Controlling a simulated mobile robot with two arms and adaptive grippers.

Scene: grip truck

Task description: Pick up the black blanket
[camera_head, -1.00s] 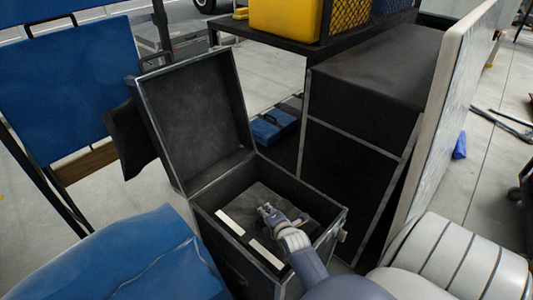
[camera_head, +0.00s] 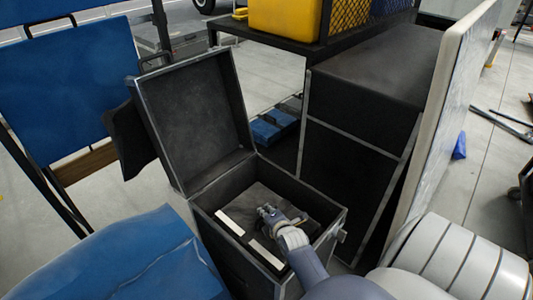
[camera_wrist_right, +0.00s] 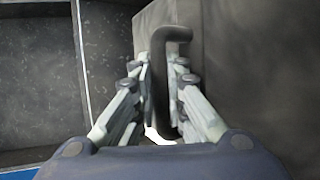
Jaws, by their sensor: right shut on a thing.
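The open black case (camera_head: 328,226) has a raised lid and stands in the middle of the head view. Inside it lies a dark, flat-topped thing that looks like the folded black blanket (camera_head: 250,196). My right gripper (camera_head: 266,211) reaches down into the case from the front. The rest of the blanket is hard to tell from the case's dark inside. My left gripper is not in view.
Two white strips (camera_head: 231,222) show inside the case. A dark cloth (camera_head: 128,140) hangs left of the lid. A large black box (camera_head: 375,85) and a pale upright panel (camera_head: 440,120) stand at right. A blue covered thing (camera_head: 125,260) is front left.

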